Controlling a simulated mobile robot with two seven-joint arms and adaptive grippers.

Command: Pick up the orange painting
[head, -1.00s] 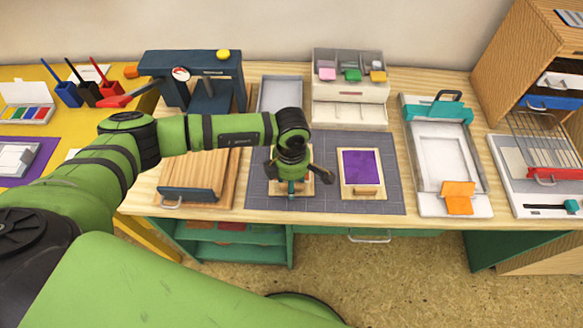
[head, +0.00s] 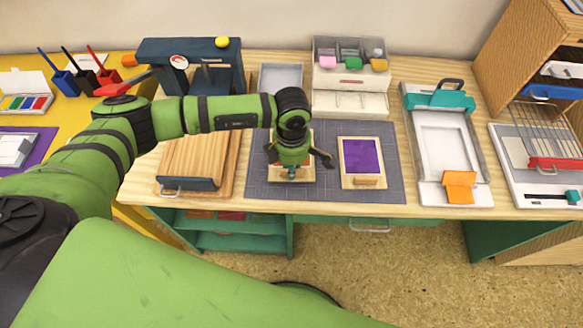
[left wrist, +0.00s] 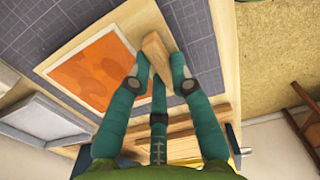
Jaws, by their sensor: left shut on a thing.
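The orange painting shows in the left wrist view as an orange sheet (left wrist: 88,68) on a pale wooden board with a wooden block (left wrist: 157,54) along one edge. My left gripper (left wrist: 160,72) is shut on that block, its teal fingers on either side. In the head view my left gripper (head: 291,174) covers most of the painting, and only pale edges of its board (head: 304,180) show. The painting is over the grey mat (head: 385,152); whether it is clear of the mat is hard to tell. My right gripper is not in view.
A similar board with a purple sheet (head: 361,156) lies close to the right on the mat. A wooden board with a dark bar (head: 186,184) is to the left. A grey tray (head: 281,76) and white drawer unit (head: 350,82) stand behind.

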